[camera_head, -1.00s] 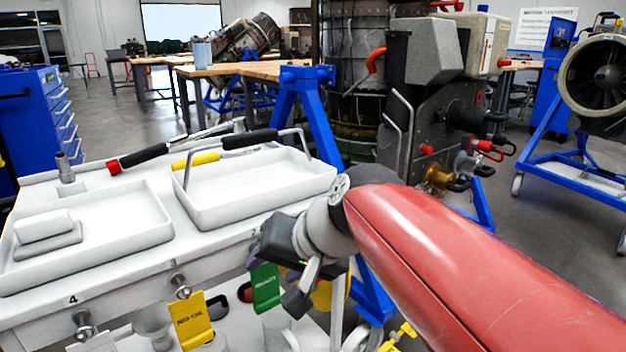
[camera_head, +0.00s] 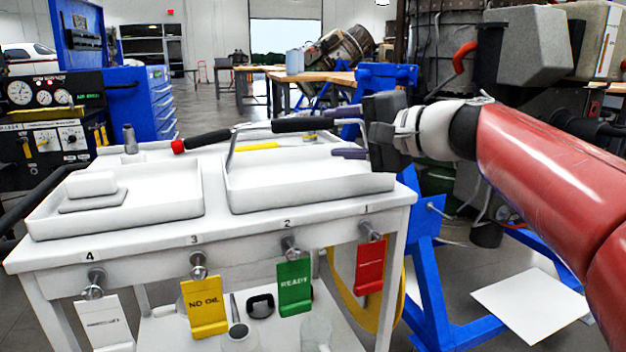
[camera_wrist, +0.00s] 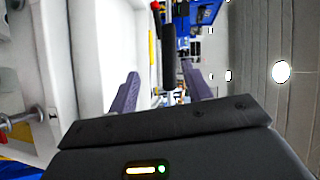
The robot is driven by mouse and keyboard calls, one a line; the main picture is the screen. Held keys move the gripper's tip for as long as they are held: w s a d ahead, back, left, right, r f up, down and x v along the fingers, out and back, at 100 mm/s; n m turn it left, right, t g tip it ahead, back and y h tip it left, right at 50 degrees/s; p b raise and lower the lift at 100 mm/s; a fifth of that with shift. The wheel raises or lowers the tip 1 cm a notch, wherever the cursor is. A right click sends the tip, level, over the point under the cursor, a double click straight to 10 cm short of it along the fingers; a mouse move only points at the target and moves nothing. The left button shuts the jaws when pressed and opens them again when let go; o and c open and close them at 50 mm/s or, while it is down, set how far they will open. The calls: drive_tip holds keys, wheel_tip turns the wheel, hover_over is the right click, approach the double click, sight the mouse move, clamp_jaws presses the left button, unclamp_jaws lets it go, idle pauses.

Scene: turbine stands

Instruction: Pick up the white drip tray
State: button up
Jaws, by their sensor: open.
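Two white trays sit on the white cart. The right-hand tray (camera_head: 310,193) is shallow, with a raised wire handle that has a black grip (camera_head: 300,125). The left-hand tray (camera_head: 125,218) holds a white block on a grey pad. I cannot tell for sure which is the drip tray; the handled one is nearest my gripper. My gripper (camera_head: 345,132) is open, above the handled tray's right end. Its purple-grey fingers appear above and below the grip's right end; contact is unclear. In the wrist view, the open fingers (camera_wrist: 160,92) have a white tray wall to their left.
The cart's front (camera_head: 220,245) carries several knobs and coloured tags. A red-tipped black handle (camera_head: 205,141) lies behind the trays. A blue stand (camera_head: 425,270) is close on the cart's right. A white sheet (camera_head: 530,305) lies on the floor at right.

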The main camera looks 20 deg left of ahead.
sight(310, 125)
drive_tip(key=w+b, duration=0.1)
drive_tip(key=w+a+y+b, duration=0.2)
drive_tip(key=b, duration=0.1)
drive_tip(key=shift+w+a+f+m, duration=0.2)
drive_tip(key=shift+w+f+m, duration=0.05)
drive_tip(key=shift+m, duration=0.05)
drive_tip(key=p+x, duration=0.1)
drive_tip(key=x, duration=0.5)
drive_tip(key=shift+w+a+r, duration=0.1)
drive_tip(key=shift+a, duration=0.25)
clamp_jaws()
